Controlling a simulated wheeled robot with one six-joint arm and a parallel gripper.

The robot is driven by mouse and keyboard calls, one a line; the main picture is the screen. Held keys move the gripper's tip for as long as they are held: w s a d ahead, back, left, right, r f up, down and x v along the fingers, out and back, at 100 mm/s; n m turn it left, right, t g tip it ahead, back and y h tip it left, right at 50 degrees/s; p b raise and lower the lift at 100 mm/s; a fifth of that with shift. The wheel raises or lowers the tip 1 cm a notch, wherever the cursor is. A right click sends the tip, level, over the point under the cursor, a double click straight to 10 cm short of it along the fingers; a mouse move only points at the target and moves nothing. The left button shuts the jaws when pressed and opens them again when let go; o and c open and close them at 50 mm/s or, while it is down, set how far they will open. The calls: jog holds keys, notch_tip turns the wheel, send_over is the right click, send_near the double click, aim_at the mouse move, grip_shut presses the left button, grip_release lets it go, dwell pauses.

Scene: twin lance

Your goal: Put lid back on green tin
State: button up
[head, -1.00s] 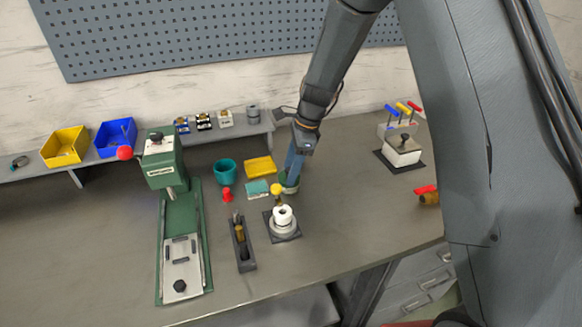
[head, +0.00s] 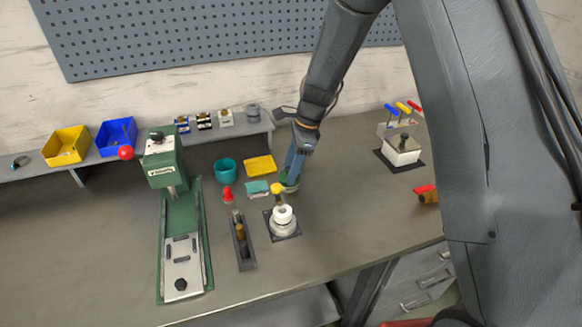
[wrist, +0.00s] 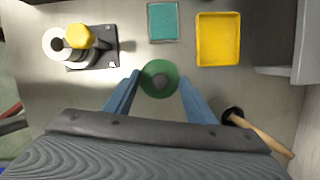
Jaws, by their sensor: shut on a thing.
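A round green lid with a grey knob (wrist: 159,79) shows between the fingertips of my gripper (wrist: 158,86) in the wrist view. My gripper is shut on the lid. In the head view my gripper (head: 291,182) reaches down to the green tin (head: 290,187) on the bench, right behind the white stacked piece. The fingers hide much of the tin and lid there. From above the lid covers the tin, so I cannot tell whether it is fully seated.
The white stacked piece with a yellow knob (head: 282,218) stands close in front. A wooden-handled tool (wrist: 258,132) lies near the right finger.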

jog(key=o, duration=1.6)
jog(key=shift+r+p, duration=2.6)
jog(key=shift+r, duration=0.95)
grip_shut()
